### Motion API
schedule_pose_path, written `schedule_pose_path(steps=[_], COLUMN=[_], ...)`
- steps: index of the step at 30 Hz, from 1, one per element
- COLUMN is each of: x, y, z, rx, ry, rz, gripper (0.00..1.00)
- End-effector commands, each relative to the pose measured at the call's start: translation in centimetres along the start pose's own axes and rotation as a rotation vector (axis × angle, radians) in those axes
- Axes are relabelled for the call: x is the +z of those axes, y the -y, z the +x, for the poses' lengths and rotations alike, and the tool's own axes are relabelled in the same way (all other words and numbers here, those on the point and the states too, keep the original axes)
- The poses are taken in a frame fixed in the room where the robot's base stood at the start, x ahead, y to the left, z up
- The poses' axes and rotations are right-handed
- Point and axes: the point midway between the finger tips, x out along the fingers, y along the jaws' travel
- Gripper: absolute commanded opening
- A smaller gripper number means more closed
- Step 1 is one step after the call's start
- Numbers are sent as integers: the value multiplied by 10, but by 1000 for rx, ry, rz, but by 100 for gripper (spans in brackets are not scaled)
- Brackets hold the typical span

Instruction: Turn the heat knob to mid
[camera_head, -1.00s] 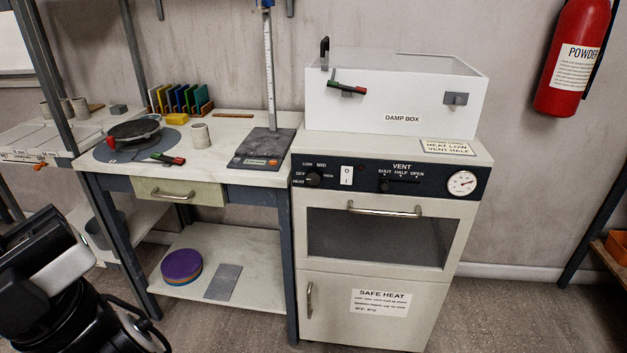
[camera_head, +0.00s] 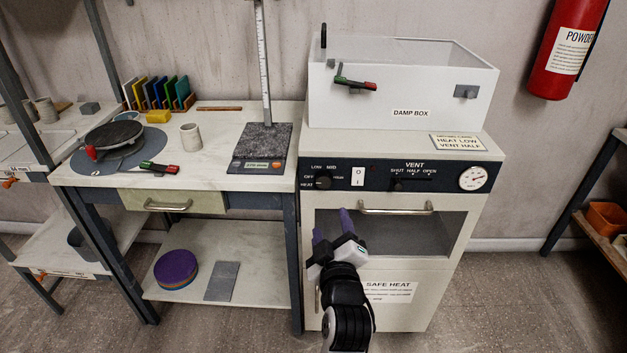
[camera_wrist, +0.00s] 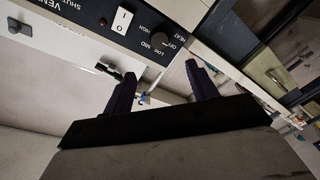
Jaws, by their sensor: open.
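The heat knob (camera_head: 323,183) is a small black knob at the left end of the dark control panel (camera_head: 430,180), with OFF, LOW and MID printed around it. Its pointer is too small to read. In the wrist view the heat knob (camera_wrist: 163,38) is dark on dark among its labels, ahead of my fingertips. My gripper (camera_head: 331,228) has purple fingers, spread apart and empty, in front of the oven door and below the knob. In the wrist view my gripper (camera_wrist: 160,75) shows two open fingers, touching nothing that I can make out.
A white O/I switch (camera_head: 358,177) sits right of the knob, then the vent slider (camera_head: 397,186) and a round gauge (camera_head: 473,178). The oven door handle (camera_head: 397,208) sticks out just below the panel. A worktable (camera_head: 215,168) stands close on the left.

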Motion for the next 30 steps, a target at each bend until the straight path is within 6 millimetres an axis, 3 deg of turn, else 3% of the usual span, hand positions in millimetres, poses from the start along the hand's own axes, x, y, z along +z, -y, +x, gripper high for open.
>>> schedule_pose_path(steps=[5, 18, 24, 30], x=[-1, -2, -1, -1], y=[-1, -1, 0, 0], z=[21, 110, 132, 137], rx=[-2, -1, -1, -1], ry=[2, -1, -1, -1], rz=[-2, -2, -2, -1], gripper=[58, 58, 58, 58])
